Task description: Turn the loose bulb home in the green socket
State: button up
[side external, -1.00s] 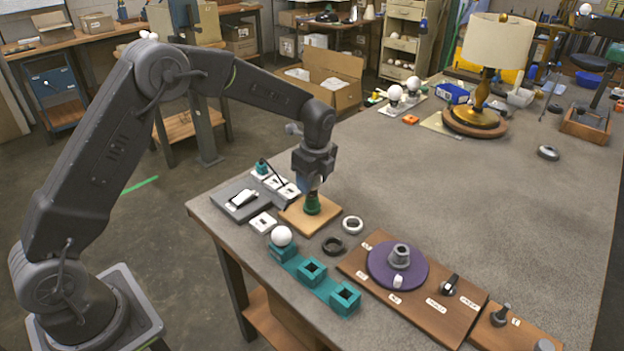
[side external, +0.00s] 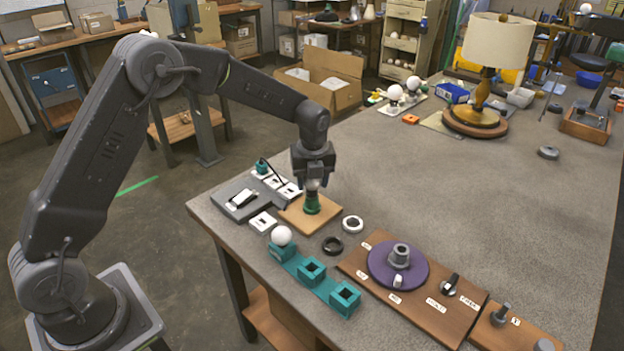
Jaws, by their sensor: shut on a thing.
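The green socket (side external: 312,205) stands upright on a square wooden board (side external: 327,217) near the left edge of the bench. My gripper (side external: 313,184) points straight down directly above the socket. It is shut on the loose bulb, which is mostly hidden between the fingers. The bulb's lower end is at the socket's mouth, but I cannot tell how deep it sits in the thread.
A teal block row (side external: 328,285) with a white bulb (side external: 281,236) stands in front. A wooden board with a purple disc (side external: 378,273) is further right. The bench's middle is clear.

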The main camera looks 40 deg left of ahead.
jog(key=m, duration=0.6)
jog(key=shift+m+t+h, duration=0.3)
jog(key=shift+h, duration=0.1)
jog(key=o, duration=0.7)
jog(key=n, duration=0.7)
jog(key=shift+y, duration=0.4)
jog(key=n+g, duration=0.1)
jog(key=n, duration=0.5)
jog(key=shift+n, duration=0.4)
jog(key=shift+c, duration=0.2)
